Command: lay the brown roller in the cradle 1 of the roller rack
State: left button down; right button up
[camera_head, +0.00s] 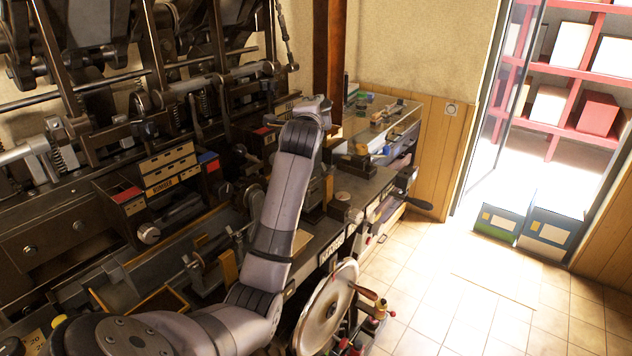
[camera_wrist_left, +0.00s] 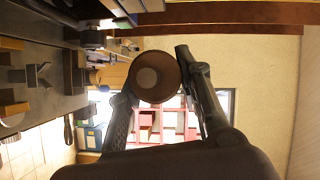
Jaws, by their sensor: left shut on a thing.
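In the left wrist view the brown roller (camera_wrist_left: 172,73) shows end-on as a dark brown disc with a paler round centre. My left gripper (camera_wrist_left: 154,75) is shut on it, one dark finger on each side. In the head view my left arm reaches up over the bench, and its wrist (camera_head: 312,110) hides the fingers and the roller. Dark forked supports (camera_wrist_left: 38,75) stand at the left of the wrist view, apart from the roller; I cannot tell whether they belong to the roller rack. Cradle 1 cannot be made out. My right gripper is not in view.
A large dark machine (camera_head: 130,90) with shafts and springs fills the left. A handwheel (camera_head: 325,308) stands at the bench's front. Small items lie on the far bench (camera_head: 400,125).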

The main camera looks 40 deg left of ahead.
pick_arm(q)
jog(key=f+p, duration=0.2)
jog(key=f, duration=0.7)
jog(key=f+p, duration=0.2)
jog(key=f, duration=0.8)
jog(key=shift+w+a, duration=0.2)
jog(key=shift+f, duration=0.5)
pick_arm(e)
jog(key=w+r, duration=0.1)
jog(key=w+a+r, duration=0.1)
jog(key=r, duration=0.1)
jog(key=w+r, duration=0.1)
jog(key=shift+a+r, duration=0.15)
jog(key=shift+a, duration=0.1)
